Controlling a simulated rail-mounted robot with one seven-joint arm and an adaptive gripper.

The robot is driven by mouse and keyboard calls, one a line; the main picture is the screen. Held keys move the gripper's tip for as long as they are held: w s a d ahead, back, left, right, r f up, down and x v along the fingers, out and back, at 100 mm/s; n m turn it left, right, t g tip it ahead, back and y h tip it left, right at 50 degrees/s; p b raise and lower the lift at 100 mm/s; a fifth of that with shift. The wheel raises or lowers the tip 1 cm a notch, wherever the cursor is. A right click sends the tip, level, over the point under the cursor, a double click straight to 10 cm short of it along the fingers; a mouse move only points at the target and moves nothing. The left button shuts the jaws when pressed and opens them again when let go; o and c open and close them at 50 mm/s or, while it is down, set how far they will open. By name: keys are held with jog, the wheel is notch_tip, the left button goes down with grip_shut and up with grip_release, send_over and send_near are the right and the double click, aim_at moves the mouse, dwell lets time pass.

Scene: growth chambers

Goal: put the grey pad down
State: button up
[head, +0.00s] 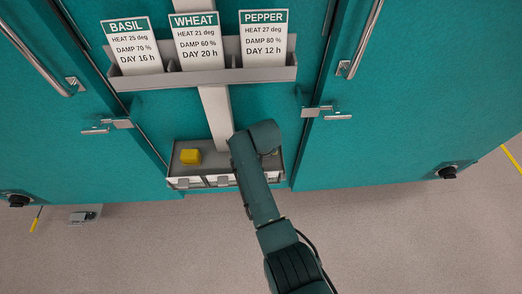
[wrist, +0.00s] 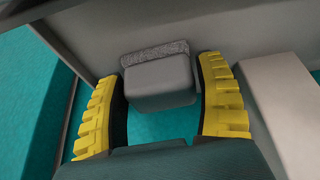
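The grey pad (wrist: 158,82) is a small block with a rough, speckled strip along its far edge, seen in the wrist view. My gripper (wrist: 162,72) has a yellow-and-black finger on each side of the pad. Both fingers lie close against its sides, with no clear gap, so it looks shut on the pad. Whether the pad touches a surface is hard to tell. In the head view my arm hides the pad and most of the gripper, over the right part of a shallow grey tray (head: 213,166) on the teal chamber front.
A yellow block (head: 190,156) sits in the tray's left part. A white post (head: 216,115) rises behind the tray to a rack (head: 205,80) with BASIL, WHEAT and PEPPER cards. Door handles (head: 117,123) and (head: 318,110) stick out on either side.

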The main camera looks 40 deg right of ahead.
jog(key=shift+o, duration=1.3)
jog(key=shift+f, duration=0.15)
jog(key=w+p+v, duration=0.1)
jog(key=p+v, duration=0.7)
jog(key=v, duration=0.8)
jog(key=shift+a+r+p, duration=0.25)
jog(key=shift+r+p, duration=0.1)
jog(key=shift+s, duration=0.1)
